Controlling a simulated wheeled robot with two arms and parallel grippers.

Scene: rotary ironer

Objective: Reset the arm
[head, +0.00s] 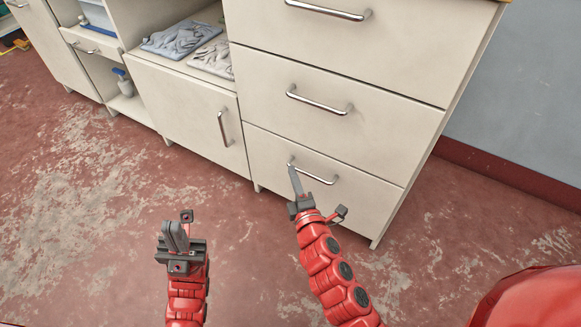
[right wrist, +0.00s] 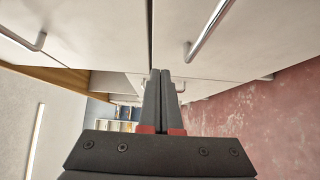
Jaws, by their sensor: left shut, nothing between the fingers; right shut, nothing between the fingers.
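My left gripper (head: 175,236) is at the lower left of the head view, over the floor and in front of the cabinets. Its fingers are together and empty. My right gripper (head: 295,180) is right of it, in front of the lowest drawer of the drawer cabinet (head: 340,100). Its fingers are together with nothing between them, and they overlap the left end of the bottom drawer handle (head: 318,172) in the picture. I cannot tell whether they touch it. In the right wrist view the right gripper (right wrist: 158,75) shows shut, with drawer fronts close beyond it.
A cupboard door (head: 190,115) with a handle stands left of the drawers, closed. Folded grey cloths (head: 182,38) lie on the shelf above it. A spray bottle (head: 123,83) stands in an open compartment further left. The red worn floor (head: 80,200) is clear at the left.

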